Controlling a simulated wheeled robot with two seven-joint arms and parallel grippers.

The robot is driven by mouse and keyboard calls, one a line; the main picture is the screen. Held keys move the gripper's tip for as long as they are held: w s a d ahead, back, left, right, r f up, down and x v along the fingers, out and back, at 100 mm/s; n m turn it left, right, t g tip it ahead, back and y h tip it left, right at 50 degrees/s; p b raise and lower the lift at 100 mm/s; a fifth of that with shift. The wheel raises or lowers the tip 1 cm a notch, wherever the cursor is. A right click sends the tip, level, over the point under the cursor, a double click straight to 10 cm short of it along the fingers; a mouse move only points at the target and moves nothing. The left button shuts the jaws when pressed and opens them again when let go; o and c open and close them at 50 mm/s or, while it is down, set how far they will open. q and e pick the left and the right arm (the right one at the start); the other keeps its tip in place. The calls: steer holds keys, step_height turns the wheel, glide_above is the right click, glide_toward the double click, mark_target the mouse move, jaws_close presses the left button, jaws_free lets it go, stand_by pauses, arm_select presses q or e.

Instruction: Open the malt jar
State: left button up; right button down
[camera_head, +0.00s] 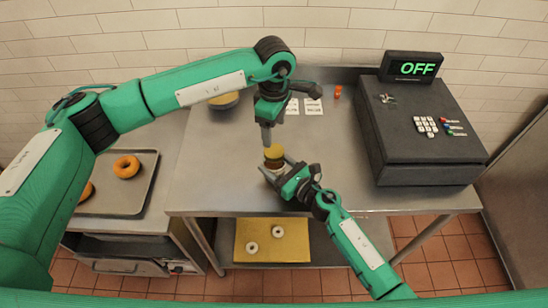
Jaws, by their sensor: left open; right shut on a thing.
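The malt jar (273,161) stands on the steel table, with a yellow lid (273,151) on top and a brown body below it. My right gripper (274,169) comes in from the lower right and is shut on the jar's body. My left gripper (267,136) points down just above the lid and is open. Whether its fingertips touch the lid is too small to tell. My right gripper hides part of the jar's lower side.
A dark register-like box (420,130) with an "OFF" display (413,67) stands at the right. White cards (303,106) and a small orange bottle (337,92) lie behind. A bowl (224,100) sits back left. The table's front left is clear.

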mark_target(274, 151)
arm_select(q)
steer(key=m, duration=1.3)
steer(key=shift+m, duration=0.3)
steer(key=m, duration=0.3)
steer(key=shift+m, duration=0.4)
steer(key=shift+f+m, duration=0.3)
steer(key=shift+f, duration=0.05)
step_height(274, 151, down, 7)
steer(key=shift+f, duration=0.15)
